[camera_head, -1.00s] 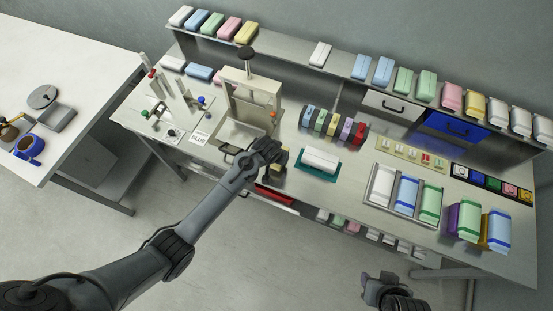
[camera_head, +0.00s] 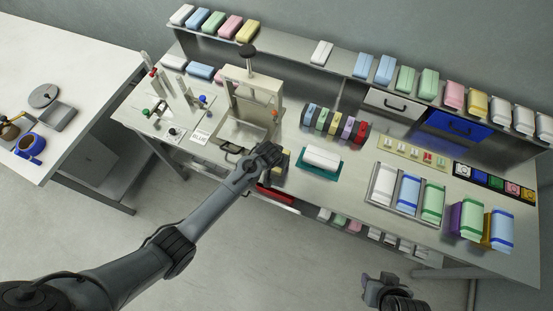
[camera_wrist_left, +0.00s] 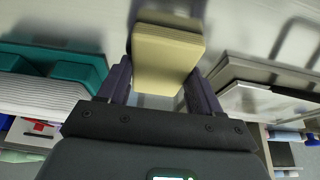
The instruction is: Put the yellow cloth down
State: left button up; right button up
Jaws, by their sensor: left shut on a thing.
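The yellow cloth (camera_wrist_left: 165,55) is a pale yellow folded block between the two fingers of my left gripper (camera_wrist_left: 160,85) in the left wrist view. My left gripper (camera_head: 270,157) is shut on it, at the front of the bench between the press and the teal tray. In the head view the cloth (camera_head: 284,158) is mostly hidden behind the gripper. I cannot tell whether the cloth touches the bench top. My right gripper (camera_head: 380,289) is at the bottom of the head view, away from the bench, and its fingers are too unclear to judge.
A teal tray (camera_head: 318,173) with a white folded stack (camera_head: 322,158) stands just right of my left gripper. A press (camera_head: 252,95) stands to its left and behind. Several coloured rolls (camera_head: 335,124) are behind. A grey tray (camera_head: 393,208) with folded packs is farther right.

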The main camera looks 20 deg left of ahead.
pick_arm(q)
jog(key=o, duration=0.9)
jog(key=shift+s+a+f, duration=0.15)
jog(key=shift+s+f, duration=0.1)
jog(key=shift+f, duration=0.2)
jog(key=shift+s+a+f, duration=0.1)
jog(key=shift+s+f, duration=0.1)
jog(key=shift+f, duration=0.25)
jog(key=shift+o, duration=0.2)
jog(key=shift+w+d+r, duration=0.15)
jog(key=shift+d+r, duration=0.05)
jog(key=shift+r, duration=0.35)
jog(key=shift+w+d+r, duration=0.15)
jog(key=shift+d+r, duration=0.05)
jog(key=shift+r, duration=0.3)
jog(key=p+v, duration=0.2)
jog(key=v, duration=1)
jog(key=s+a+r, duration=0.1)
jog(key=s+r, duration=0.1)
jog(key=s, duration=0.6)
jog(key=s+a+r+m, duration=0.1)
jog(key=s+a+r, duration=0.1)
jog(key=s, duration=0.6)
jog(key=s+a+r+g, duration=0.1)
jog(key=s+a+r, duration=0.1)
jog(key=s, duration=0.6)
jog(key=shift+r+m, duration=0.25)
jog(key=shift+m, duration=0.15)
jog(key=shift+a+r, duration=0.1)
